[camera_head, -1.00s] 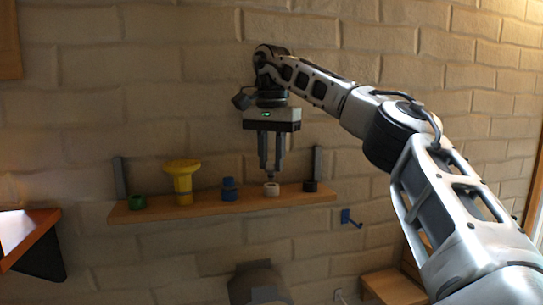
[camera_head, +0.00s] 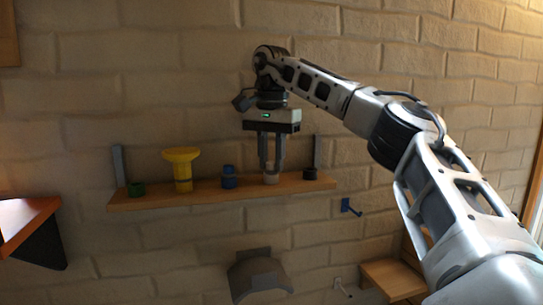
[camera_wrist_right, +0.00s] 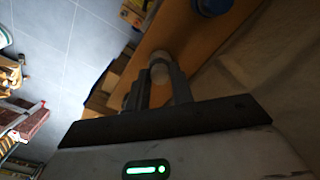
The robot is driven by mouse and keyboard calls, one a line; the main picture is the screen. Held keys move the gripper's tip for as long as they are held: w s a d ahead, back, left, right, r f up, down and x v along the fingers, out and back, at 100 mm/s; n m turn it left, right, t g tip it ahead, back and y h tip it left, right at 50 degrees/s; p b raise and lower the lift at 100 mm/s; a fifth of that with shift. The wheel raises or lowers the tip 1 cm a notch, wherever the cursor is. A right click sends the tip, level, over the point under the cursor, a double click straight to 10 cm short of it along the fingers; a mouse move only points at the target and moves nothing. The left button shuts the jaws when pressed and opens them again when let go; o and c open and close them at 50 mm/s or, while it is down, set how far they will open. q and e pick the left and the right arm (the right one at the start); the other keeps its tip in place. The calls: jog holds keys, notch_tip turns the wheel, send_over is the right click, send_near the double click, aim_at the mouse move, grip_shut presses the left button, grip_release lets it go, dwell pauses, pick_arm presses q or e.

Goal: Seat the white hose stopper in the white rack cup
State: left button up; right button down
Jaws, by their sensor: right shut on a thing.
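The white rack cup (camera_head: 270,180) stands on the wooden wall shelf, between the blue and the black cups. My right gripper (camera_head: 270,164) points straight down over it, its fingertips close above the shelf. It is shut on the white hose stopper (camera_wrist_right: 158,59), which shows pale between the fingertips in the right wrist view. The stopper and cup line up in the head view and look like one white piece. The fingers and small size hide how deep the stopper sits. My left gripper is not in view.
The shelf (camera_head: 205,196) also holds a green cup (camera_head: 136,189), a yellow flared piece (camera_head: 182,168), a blue piece (camera_head: 229,178) and a black cup (camera_head: 309,174). A blue hook (camera_head: 349,207) is on the wall below right. A grey curved holder (camera_head: 258,274) is below.

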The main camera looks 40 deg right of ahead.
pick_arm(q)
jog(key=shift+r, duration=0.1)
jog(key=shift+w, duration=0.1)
pick_arm(e)
jog(key=c, duration=1.1)
grip_release()
jog(key=shift+c, duration=0.2)
jog(key=shift+r, duration=0.4)
notch_tip(320, 180, up, 6)
jog(key=p, duration=0.3)
jog(key=shift+r, duration=0.1)
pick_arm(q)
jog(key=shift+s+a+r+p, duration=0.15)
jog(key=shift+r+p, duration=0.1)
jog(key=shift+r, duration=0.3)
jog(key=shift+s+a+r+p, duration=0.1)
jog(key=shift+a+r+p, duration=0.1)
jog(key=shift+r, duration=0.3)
pick_arm(e)
jog(key=shift+r, duration=2.55)
